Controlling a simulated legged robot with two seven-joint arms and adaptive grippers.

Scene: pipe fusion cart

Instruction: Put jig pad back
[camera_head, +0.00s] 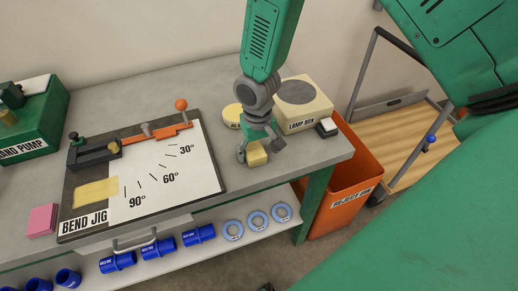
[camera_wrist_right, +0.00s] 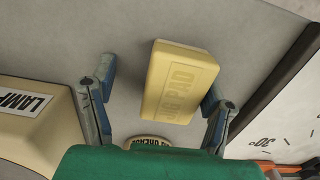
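The jig pad (camera_head: 257,156), a pale yellow block, lies on the bench below my right gripper (camera_head: 256,146). In the right wrist view the pad (camera_wrist_right: 178,82) shows raised lettering that seems to read PAD. My right gripper (camera_wrist_right: 160,92) points down with its fingers spread on either side of the pad, with gaps showing in the wrist view. The bend jig (camera_head: 205,170) is a dark board with a white angle scale, left of the gripper. A flat yellow patch (camera_head: 97,192) lies on its left part. My left gripper is out of view.
A white-topped block (camera_head: 327,127) sits near the bench's right edge. An orange reject bin (camera_head: 352,175) stands beyond. A pink pad stack (camera_head: 42,220) lies left.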

